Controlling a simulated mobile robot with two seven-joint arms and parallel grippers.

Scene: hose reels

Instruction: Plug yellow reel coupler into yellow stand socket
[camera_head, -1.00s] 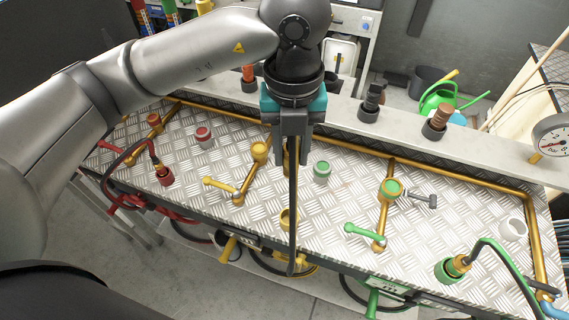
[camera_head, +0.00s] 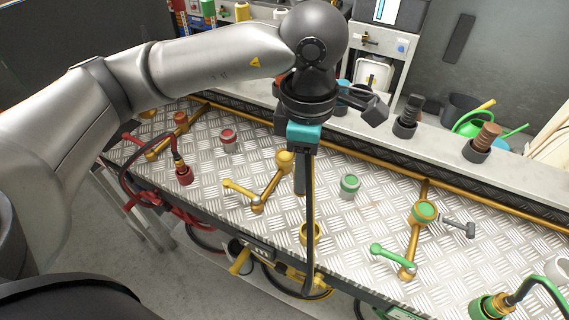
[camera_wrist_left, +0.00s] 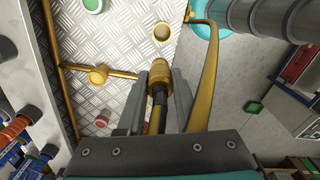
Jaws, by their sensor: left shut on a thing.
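My left gripper (camera_head: 300,180) is shut on the yellow reel coupler, held above the plate. In the left wrist view the coupler (camera_wrist_left: 158,88) shows as a brass end between the fingers. An empty yellow cup (camera_head: 311,233) is at the front edge. My right gripper is not in view.
A yellow-handled lever (camera_head: 239,189) stands left of the hose. A green cap (camera_head: 350,185) is close on the right, with a green-topped fitting (camera_head: 424,212) beyond. Red (camera_head: 185,174) and green (camera_head: 490,307) cups hold hose ends. A raised shelf (camera_head: 441,152) runs behind.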

